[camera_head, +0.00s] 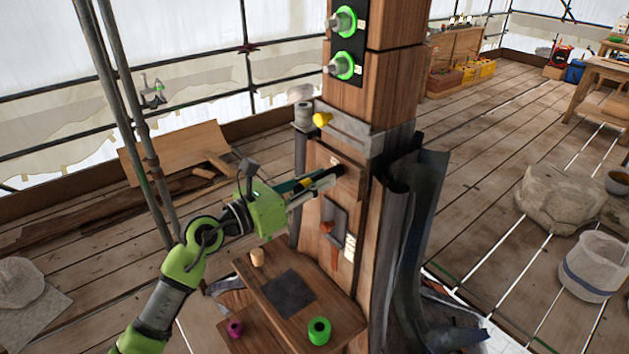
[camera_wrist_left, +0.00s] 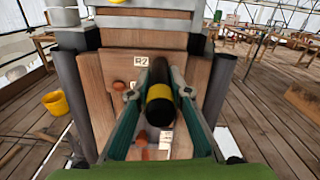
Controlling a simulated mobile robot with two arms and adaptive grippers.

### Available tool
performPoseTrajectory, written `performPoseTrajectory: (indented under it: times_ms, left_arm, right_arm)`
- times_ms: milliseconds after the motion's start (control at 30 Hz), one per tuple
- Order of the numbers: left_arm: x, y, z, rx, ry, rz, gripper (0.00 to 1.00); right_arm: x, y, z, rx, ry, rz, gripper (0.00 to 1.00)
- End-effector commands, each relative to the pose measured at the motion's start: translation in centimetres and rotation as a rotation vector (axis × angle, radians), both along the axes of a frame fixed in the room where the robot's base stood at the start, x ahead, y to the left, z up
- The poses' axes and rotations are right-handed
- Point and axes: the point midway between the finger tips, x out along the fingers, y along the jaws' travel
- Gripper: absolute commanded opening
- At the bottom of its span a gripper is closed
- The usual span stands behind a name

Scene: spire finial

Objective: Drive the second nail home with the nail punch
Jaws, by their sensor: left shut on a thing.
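My left gripper (camera_head: 318,184) is shut on the nail punch (camera_head: 304,183), a dark rod with a yellow band. In the left wrist view the punch (camera_wrist_left: 159,105) lies between the two fingers (camera_wrist_left: 157,88), its near end toward the camera and its far end toward the wooden post (camera_head: 352,102). The far end is near a small wooden block on the post's face; whether it touches a nail is hidden. A reddish round spot (camera_wrist_left: 118,85), perhaps a nail head, shows left of the punch, near a white label (camera_wrist_left: 141,61). My right gripper is not in view.
A magenta ring (camera_head: 235,328) lies lower left. Grey sheeting (camera_head: 418,230) hangs right of the post. Scaffold poles (camera_head: 135,120) stand left.

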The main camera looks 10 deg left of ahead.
Motion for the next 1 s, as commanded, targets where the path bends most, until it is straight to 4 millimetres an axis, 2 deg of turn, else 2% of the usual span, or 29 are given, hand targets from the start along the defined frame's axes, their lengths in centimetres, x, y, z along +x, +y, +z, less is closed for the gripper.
performPoseTrajectory:
  times_ms: [567, 1000]
  left_arm:
    - [0.1, -0.1, 0.4, -0.005, -0.008, 0.0, 0.0]
    - [-2.4, 1.9, 0.2, -0.004, -0.005, 0.002, 0.0]
  right_arm:
    - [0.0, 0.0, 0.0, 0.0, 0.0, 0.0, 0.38]
    - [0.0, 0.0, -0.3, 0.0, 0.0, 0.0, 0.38]
